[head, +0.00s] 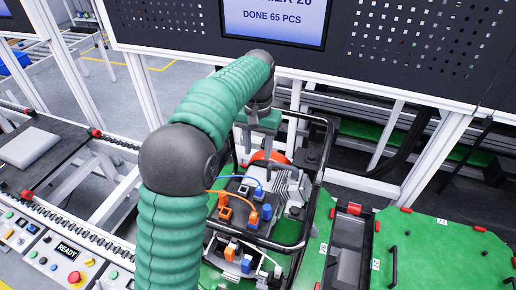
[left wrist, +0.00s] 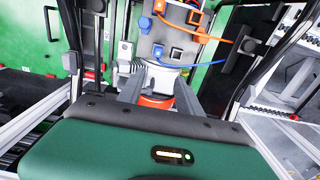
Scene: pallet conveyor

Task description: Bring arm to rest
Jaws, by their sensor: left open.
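My left arm, in a green ribbed sleeve, reaches forward across the middle of the head view. My left gripper (head: 277,152) is open and points down above the back part of a fixture on the pallet (head: 318,190). In the left wrist view its two grey fingers (left wrist: 158,92) stand apart, with an orange-red round part (left wrist: 155,102) visible between and beyond them. I cannot tell whether the fingers touch anything. The fixture carries a grey metal part (head: 290,185), orange and blue connectors (head: 225,213) and cables. My right gripper is in neither view.
A dark tube frame (head: 326,150) surrounds the fixture close to the gripper. A screen (head: 275,22) and perforated panel hang above. A green plate with red corners (head: 440,250) lies at right. A conveyor (head: 70,150) and a button panel (head: 60,255) are at left.

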